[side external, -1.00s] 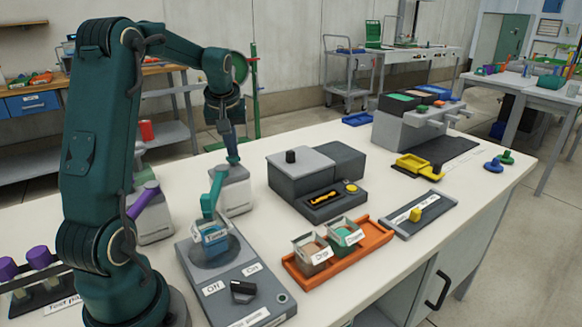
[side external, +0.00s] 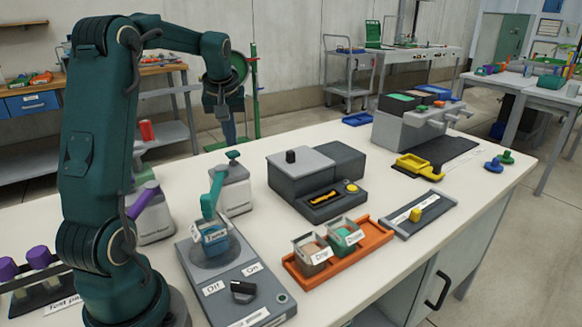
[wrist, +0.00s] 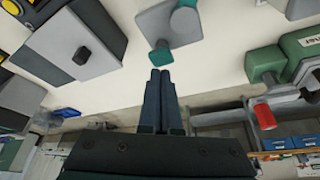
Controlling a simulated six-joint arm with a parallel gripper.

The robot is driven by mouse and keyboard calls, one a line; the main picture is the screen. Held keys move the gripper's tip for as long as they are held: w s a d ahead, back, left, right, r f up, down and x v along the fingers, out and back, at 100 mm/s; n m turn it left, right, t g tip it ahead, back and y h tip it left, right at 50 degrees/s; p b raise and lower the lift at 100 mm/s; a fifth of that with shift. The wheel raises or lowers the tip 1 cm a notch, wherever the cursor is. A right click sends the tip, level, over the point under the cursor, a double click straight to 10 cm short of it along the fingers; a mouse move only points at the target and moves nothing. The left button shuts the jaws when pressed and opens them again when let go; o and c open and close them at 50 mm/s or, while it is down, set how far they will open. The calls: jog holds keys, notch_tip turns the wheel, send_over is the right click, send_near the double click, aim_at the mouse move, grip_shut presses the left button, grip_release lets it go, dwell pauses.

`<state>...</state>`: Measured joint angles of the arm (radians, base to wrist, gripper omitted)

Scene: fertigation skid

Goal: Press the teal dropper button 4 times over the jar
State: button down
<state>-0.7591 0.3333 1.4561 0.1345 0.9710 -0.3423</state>
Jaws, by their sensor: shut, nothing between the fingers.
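The teal dropper button (side external: 232,155) sits on top of a pale grey dispenser (side external: 236,190). It also shows in the wrist view (wrist: 163,53), just beyond my fingertips. A teal spout (side external: 213,188) reaches from the dispenser over the jar (side external: 211,238). The jar is clear and labelled, has blue contents, and stands on the round plate of a grey base unit. My gripper (side external: 229,143) is shut and empty, and looks clear of the button, just above or behind it. The shut fingers show in the wrist view (wrist: 160,75). The jar cannot be made out in the wrist view.
A dark grey unit with a lid knob (side external: 318,175) stands right of the dispenser. An orange tray (side external: 350,262) with two labelled containers lies in front. A dispenser with a purple spout (side external: 143,200) stands to the left. The base unit has an Off/On knob (side external: 243,289).

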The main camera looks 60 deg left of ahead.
jog(key=shift+f, duration=1.35)
jog(key=shift+r, duration=1.4)
jog(key=shift+f, duration=0.1)
jog(key=shift+f, duration=1.3)
jog(key=shift+r, duration=1.4)
